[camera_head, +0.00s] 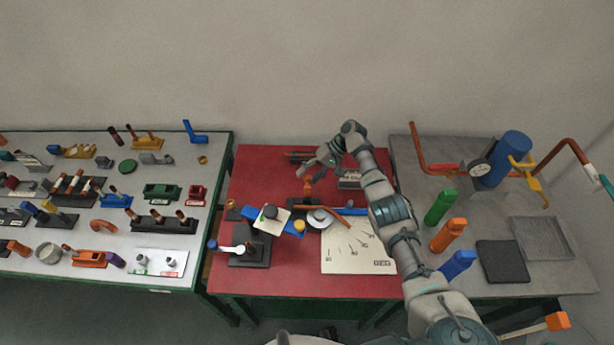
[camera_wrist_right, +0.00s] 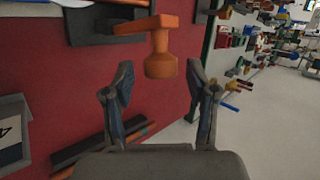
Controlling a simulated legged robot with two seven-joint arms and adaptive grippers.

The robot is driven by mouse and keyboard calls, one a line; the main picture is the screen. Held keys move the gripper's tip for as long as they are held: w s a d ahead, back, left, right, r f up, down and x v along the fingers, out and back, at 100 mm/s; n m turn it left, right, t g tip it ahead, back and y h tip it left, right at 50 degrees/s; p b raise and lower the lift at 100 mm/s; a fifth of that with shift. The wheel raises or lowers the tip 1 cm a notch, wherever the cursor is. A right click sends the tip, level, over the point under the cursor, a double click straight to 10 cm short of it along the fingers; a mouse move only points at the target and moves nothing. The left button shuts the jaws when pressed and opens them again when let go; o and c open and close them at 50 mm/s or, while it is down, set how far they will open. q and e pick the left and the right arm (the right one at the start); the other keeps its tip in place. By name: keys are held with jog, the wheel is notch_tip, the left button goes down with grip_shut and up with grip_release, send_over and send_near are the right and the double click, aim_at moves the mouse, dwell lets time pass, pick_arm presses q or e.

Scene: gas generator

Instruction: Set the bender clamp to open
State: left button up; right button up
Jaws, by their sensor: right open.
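The bender assembly stands on the red table. It shows a dark base (camera_head: 250,255), a blue and cream upper part (camera_head: 270,221), a round grey disc (camera_head: 320,218) and a copper-coloured pipe (camera_head: 341,224). I cannot tell which part is the clamp. An orange handle-like piece (camera_head: 308,187) stands behind the disc; it also shows in the right wrist view (camera_wrist_right: 161,60), beside a dark bar. My right gripper (camera_head: 312,168) is open and empty behind that piece. In the wrist view its fingers (camera_wrist_right: 160,85) are spread, with the knobbed orange end between them but beyond the tips. My left gripper is not in view.
A white sheet with angle marks (camera_head: 345,257) lies at the table's front right. Dark bars (camera_head: 298,155) lie at the back. The left table (camera_head: 125,225) holds many small parts.

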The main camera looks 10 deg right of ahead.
jog(key=v, duration=0.6)
jog(key=shift+w+d, duration=0.25)
jog(key=shift+w, duration=0.05)
jog(key=shift+s+f, duration=0.1)
